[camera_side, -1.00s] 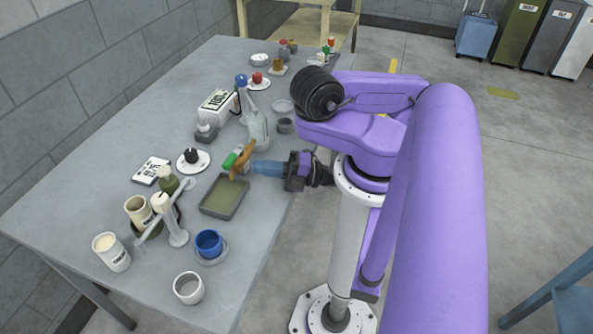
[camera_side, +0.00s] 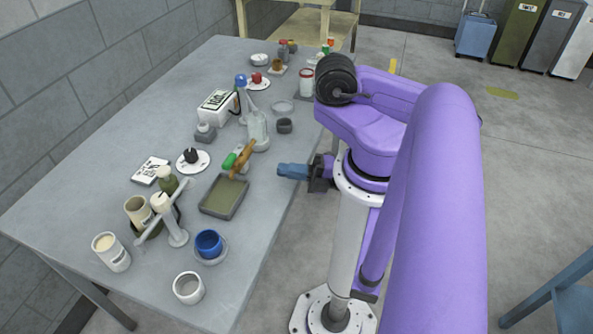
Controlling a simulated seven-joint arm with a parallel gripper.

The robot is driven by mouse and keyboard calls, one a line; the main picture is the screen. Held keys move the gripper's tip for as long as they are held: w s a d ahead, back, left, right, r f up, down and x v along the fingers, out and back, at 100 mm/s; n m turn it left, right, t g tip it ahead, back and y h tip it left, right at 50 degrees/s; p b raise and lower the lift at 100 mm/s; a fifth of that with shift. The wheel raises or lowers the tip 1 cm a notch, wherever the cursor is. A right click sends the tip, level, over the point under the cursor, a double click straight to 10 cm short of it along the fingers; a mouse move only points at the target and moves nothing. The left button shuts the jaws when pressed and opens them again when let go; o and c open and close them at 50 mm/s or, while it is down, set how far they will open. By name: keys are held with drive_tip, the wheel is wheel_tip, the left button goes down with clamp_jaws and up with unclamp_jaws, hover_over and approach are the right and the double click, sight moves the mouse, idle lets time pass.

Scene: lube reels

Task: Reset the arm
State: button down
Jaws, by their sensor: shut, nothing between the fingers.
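My gripper (camera_side: 284,170) is at the right edge of the grey table (camera_side: 110,200). Its blue-grey end points left and holds nothing; the two fingers cannot be told apart at this size. It is clear of the shallow tray (camera_side: 222,212) with an olive bottom, which lies to its left. An orange-brown tool (camera_side: 242,160) with a green part (camera_side: 229,161) lies at the tray's far side, apart from my gripper.
A clear bottle (camera_side: 259,133) and a dark cup (camera_side: 284,126) stand behind my gripper. A blue cup (camera_side: 209,243), a white cup (camera_side: 188,288) and a stand with containers (camera_side: 174,232) are at the near end. The strip of table left of my gripper is bare.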

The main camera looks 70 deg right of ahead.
drive_tip(key=shift+v, duration=0.9)
drive_tip(key=s+d+r+n+g+y, duration=0.1)
drive_tip(key=s+d+n+g+y, duration=0.7)
drive_tip(key=n+g, duration=0.8)
drive_tip(key=w+d+r+n+g+h, duration=0.5)
drive_tip(key=w+n+g+h, duration=0.4)
drive_tip(key=n, duration=0.7)
drive_tip(key=w+a+r+n+t+h, duration=0.1)
drive_tip(key=w+a+r+n+h, duration=0.55)
drive_tip(key=a+n, duration=0.6)
drive_tip(key=s+a+r+n+t, duration=0.5)
drive_tip(key=s+a+r+n, duration=0.2)
drive_tip(key=n, duration=1.1)
drive_tip(key=s+a+y, duration=0.1)
drive_tip(key=s+a, duration=0.1)
drive_tip(key=a, duration=0.1)
drive_tip(key=shift+r, duration=0.25)
drive_tip(key=shift+a, duration=0.1)
